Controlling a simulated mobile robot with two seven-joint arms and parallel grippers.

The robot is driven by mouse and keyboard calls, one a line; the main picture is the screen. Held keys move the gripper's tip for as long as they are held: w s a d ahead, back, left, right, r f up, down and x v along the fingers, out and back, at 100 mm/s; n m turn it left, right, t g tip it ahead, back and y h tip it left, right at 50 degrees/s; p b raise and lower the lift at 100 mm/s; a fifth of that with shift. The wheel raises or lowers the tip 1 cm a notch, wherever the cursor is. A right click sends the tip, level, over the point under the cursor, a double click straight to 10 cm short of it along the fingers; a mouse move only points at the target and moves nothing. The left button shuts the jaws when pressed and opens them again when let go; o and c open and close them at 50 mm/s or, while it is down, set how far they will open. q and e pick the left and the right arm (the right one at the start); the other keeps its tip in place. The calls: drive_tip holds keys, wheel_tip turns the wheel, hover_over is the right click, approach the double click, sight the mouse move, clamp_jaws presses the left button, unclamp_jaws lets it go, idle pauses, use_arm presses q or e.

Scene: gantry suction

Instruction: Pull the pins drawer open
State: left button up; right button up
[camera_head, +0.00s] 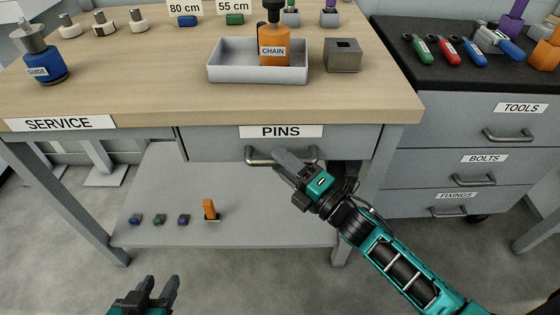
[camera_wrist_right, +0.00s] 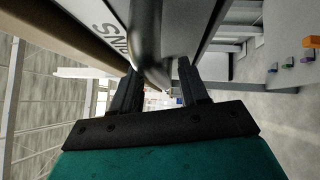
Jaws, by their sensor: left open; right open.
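The pins drawer (camera_head: 215,144) is a grey front under the wooden bench top, labelled PINS, and it looks shut. Its curved metal handle (camera_head: 262,158) shows in the head view, partly hidden by my right gripper (camera_head: 283,160). In the right wrist view the handle (camera_wrist_right: 146,45) passes between the two fingers of the right gripper (camera_wrist_right: 158,85). The fingers are open, one on each side of the bar; I cannot tell whether they touch it. My left gripper (camera_head: 158,287) is open and empty at the bottom left, well away from the drawer.
On the wooden bench (camera_head: 130,85) stand a grey tray (camera_head: 225,73) with an orange CHAIN bottle (camera_head: 273,38), a grey block (camera_head: 343,55) and a blue GUIDE part (camera_head: 48,68). A tool cabinet (camera_head: 455,140) stands right. A lower shelf (camera_head: 270,225) holds small parts.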

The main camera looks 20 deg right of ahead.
drive_tip(key=shift+w+a, duration=0.3)
drive_tip(key=shift+w, duration=0.25)
clamp_jaws()
